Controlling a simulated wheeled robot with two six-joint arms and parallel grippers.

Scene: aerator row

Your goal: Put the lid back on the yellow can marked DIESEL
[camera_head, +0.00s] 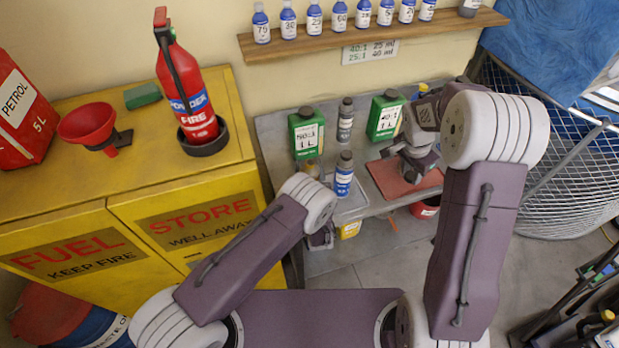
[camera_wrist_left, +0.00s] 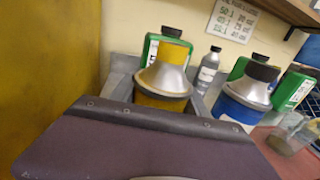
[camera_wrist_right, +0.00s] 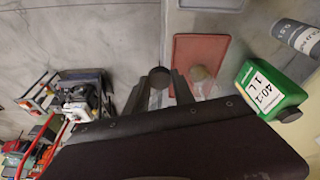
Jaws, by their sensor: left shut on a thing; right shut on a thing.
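I cannot tell whether that top is an open mouth, and no DIESEL mark shows. In the head view its top (camera_head: 312,167) peeks out behind my left arm. My left gripper (camera_wrist_left: 160,90) is shut around the can, its fingers mostly hidden. My right gripper (camera_wrist_right: 162,88) is shut on a small dark round lid (camera_wrist_right: 160,76), held at the fingertips, apart from the can.
A blue can (camera_wrist_left: 240,105) stands right of the yellow one. Green bottles (camera_head: 306,132) and a grey bottle (camera_head: 345,118) stand behind. A red mat (camera_head: 390,180) with a clear jar (camera_wrist_right: 203,84) lies at the right. A yellow cabinet (camera_head: 70,190) stands left.

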